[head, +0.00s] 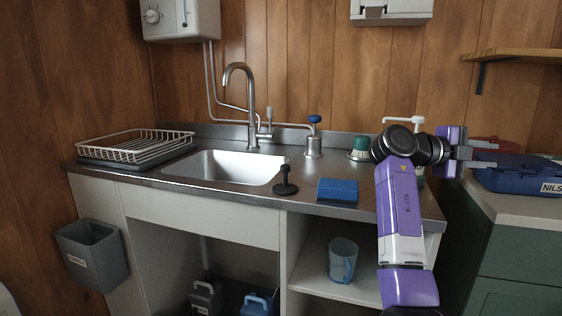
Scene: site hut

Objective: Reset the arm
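My purple and black arm (400,215) rises from the bottom right of the head view and bends to the right at its dark joint. My gripper (494,154) points right, above the right end of the counter. Its two grey fingers are apart, with nothing seen between them. Behind and below the fingers is a blue box (517,181) with a name label; I cannot tell whether they touch it.
The steel counter (345,210) holds a sink (225,168), tap (252,105), dish rack (135,147), black stopper (285,182), blue sponge (338,190) and dispenser (314,140). A green-capped container (360,148) stands close behind my arm. A wooden shelf (520,55) is above my gripper.

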